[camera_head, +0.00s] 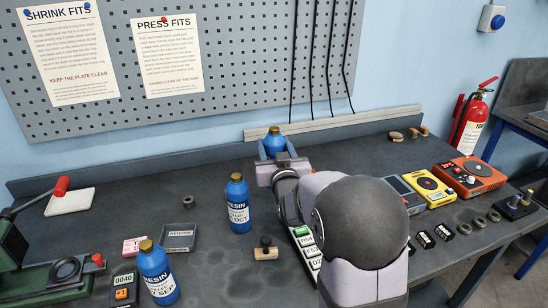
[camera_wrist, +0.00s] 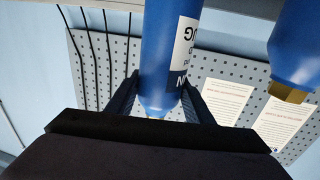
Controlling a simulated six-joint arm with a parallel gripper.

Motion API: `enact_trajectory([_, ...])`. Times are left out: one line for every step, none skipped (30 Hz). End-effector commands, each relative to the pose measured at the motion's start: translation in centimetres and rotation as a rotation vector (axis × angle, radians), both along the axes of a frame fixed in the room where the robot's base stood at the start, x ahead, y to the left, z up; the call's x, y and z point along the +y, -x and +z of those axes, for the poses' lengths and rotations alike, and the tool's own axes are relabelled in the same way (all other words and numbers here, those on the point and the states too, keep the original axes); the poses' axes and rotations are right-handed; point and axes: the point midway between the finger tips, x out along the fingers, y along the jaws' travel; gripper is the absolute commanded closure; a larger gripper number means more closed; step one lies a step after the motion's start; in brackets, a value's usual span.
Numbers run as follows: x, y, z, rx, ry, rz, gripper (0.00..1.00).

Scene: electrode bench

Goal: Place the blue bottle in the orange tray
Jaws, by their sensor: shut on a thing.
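My gripper (camera_head: 277,149) is at the back of the bench, shut on a blue bottle (camera_head: 274,143) with a gold cap. The gripper hides this bottle's lower part, so I cannot tell whether it touches the bench. In the wrist view the held bottle (camera_wrist: 168,50) stands between the fingers (camera_wrist: 160,98). A second blue resin bottle (camera_head: 238,205) stands left of my arm; a third (camera_head: 157,272) stands at the front left. One of these others shows at the right of the wrist view (camera_wrist: 296,50). I see no tray that is clearly orange.
A shallow grey labelled tray (camera_head: 164,247) lies between the free bottles. A wooden-handled stamp (camera_head: 265,248) is near my arm. Yellow (camera_head: 430,189) and orange (camera_head: 465,175) devices sit at the right. A green press (camera_head: 62,275) is front left. The back-left bench is fairly clear.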

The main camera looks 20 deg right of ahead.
Motion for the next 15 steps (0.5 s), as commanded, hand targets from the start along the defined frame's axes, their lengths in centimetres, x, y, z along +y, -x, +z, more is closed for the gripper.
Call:
enact_trajectory([0.0, 0.0, 0.6, -0.007, 0.001, 0.0, 0.98])
enact_trajectory([0.0, 0.0, 0.7, -0.007, 0.001, 0.0, 0.98])
enact_trajectory([0.0, 0.0, 0.8, -0.007, 0.001, 0.0, 0.98])
enact_trajectory([0.0, 0.0, 0.8, -0.007, 0.001, 0.0, 0.98])
enact_trajectory([-0.1, 0.0, 0.9, -0.007, 0.001, -0.001, 0.98])
enact_trajectory([-0.2, 0.0, 0.9, -0.007, 0.001, -0.004, 0.98])
enact_trajectory([-0.4, 0.0, 0.8, -0.007, 0.001, -0.007, 0.98])
enact_trajectory([-0.7, 0.1, 0.8, -0.006, 0.001, -0.011, 0.98])
enact_trajectory([-1.1, 0.1, 0.4, -0.004, 0.001, -0.018, 0.98])
enact_trajectory([-1.4, 0.1, 0.1, -0.003, 0.0, -0.023, 0.98])
enact_trajectory([-1.7, 0.2, -0.4, -0.001, 0.0, -0.029, 0.98])
enact_trajectory([-2.3, 0.2, -1.0, -0.001, 0.0, -0.038, 0.98])
enact_trajectory([-2.8, 0.2, -1.7, 0.001, 0.0, -0.046, 0.98])
enact_trajectory([-3.2, 0.2, -2.2, 0.001, -0.001, -0.054, 0.98])
enact_trajectory([-3.9, 0.2, -3.1, 0.001, -0.001, -0.065, 0.98])
